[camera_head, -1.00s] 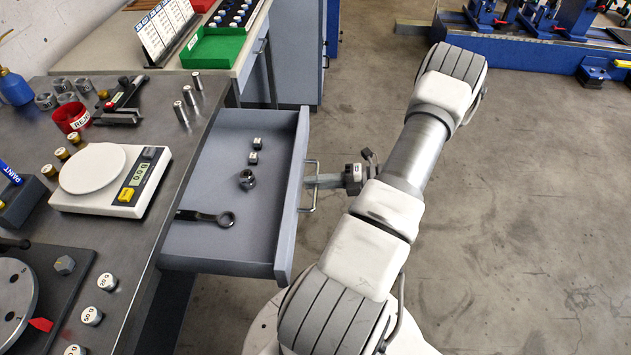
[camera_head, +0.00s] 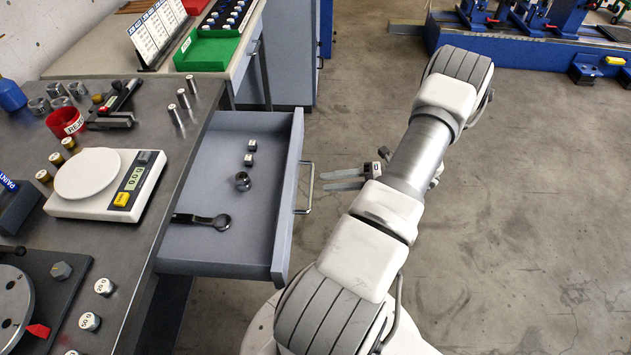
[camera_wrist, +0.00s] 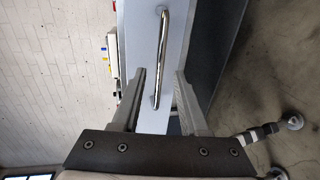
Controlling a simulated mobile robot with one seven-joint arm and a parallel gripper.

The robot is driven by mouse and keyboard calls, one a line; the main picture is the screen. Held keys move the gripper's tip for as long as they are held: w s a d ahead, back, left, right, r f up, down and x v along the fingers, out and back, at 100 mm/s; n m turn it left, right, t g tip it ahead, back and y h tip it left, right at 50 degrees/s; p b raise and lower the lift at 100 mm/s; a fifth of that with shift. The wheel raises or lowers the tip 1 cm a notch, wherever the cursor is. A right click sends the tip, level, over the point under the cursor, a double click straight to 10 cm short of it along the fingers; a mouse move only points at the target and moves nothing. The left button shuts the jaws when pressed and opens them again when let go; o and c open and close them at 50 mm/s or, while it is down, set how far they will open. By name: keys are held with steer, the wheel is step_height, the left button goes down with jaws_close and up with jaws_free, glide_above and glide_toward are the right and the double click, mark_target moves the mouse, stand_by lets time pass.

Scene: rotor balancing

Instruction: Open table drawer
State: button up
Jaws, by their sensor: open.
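The table drawer (camera_head: 285,230) is pulled out from the dark workbench, its inside in view. It holds two small marked blocks (camera_head: 250,152), a dark nut-like part (camera_head: 242,181) and a dark wrench (camera_head: 205,221). Its metal bar handle (camera_head: 309,188) is on the front panel. My gripper (camera_head: 328,180) is open and empty, to the right of the handle and apart from it. In the wrist view, the handle (camera_wrist: 161,55) shows beyond the two spread fingers of my gripper (camera_wrist: 160,95), with the drawer front behind it.
A scale (camera_head: 75,205), a red cup (camera_head: 64,122) and several small weights stand on the workbench (camera_head: 150,115). A green tray (camera_head: 207,52) is on the farther table. A blue machine base (camera_head: 530,45) stands at the back right. The floor to the right is clear.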

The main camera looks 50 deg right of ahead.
steer(key=v, duration=1.1)
steer(key=shift+s+d, duration=0.2)
steer(key=shift+s, duration=0.1)
